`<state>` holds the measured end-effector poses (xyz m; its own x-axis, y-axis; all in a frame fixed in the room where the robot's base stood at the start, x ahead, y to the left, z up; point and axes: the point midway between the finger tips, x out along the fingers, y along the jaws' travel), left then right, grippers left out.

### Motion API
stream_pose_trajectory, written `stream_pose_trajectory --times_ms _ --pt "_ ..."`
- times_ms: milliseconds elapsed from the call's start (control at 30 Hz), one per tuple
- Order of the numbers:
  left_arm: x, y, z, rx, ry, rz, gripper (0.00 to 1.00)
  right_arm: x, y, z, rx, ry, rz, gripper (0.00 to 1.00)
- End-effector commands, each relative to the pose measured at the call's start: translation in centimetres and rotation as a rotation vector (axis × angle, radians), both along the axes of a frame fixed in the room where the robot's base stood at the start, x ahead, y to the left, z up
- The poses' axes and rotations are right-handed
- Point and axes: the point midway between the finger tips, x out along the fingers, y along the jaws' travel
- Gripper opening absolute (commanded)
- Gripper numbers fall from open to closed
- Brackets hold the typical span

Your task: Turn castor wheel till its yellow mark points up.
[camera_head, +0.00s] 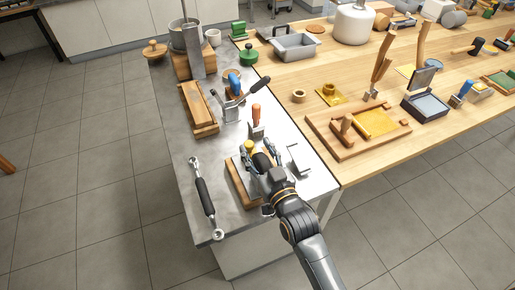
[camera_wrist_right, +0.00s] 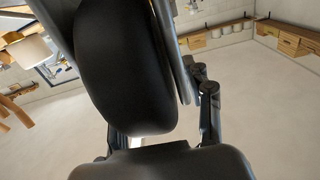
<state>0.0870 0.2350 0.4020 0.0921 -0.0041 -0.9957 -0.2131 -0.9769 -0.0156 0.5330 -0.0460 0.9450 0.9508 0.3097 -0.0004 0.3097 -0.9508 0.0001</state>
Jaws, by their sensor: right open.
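The castor wheel (camera_head: 261,163), black and partly covered by my gripper, is mounted on a wooden-edged block (camera_head: 240,187) near the front of the metal bench. A small yellow part (camera_head: 248,146) shows just behind it; I cannot tell whether it is the wheel's mark. My right gripper (camera_head: 265,160) is open at the wheel. In the right wrist view the black tread of the wheel (camera_wrist_right: 125,70) fills the space ahead of the palm, with a finger (camera_wrist_right: 208,110) to its right. Contact cannot be told, and no yellow mark shows there. My left gripper is out of view.
A black-handled wrench-like bar (camera_head: 204,195) lies left of the block. An orange-handled tool (camera_head: 256,122) and a blue-topped clamp (camera_head: 233,90) stand behind. A grey metal bracket (camera_head: 298,160) is close on the right. The wooden table (camera_head: 330,168) adjoins the bench.

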Motion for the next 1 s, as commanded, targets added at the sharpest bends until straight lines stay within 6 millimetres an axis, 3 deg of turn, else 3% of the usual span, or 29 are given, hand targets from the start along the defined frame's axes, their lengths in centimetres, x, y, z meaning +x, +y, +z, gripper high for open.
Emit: stream_pose_trajectory --times_ms 233,500,800,1000 --pt "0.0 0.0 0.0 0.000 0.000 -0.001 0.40 0.1 0.0 0.0 0.000 0.000 0.000 0.51" --pt "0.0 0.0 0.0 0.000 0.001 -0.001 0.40 0.0 0.0 0.0 0.000 0.000 0.000 0.00" --pt "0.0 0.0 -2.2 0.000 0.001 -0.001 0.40 -0.3 -0.1 -0.2 0.028 -0.087 0.000 0.00" --pt "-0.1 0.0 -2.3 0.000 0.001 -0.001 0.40 -0.4 -0.1 0.4 0.039 -0.121 0.000 0.00"
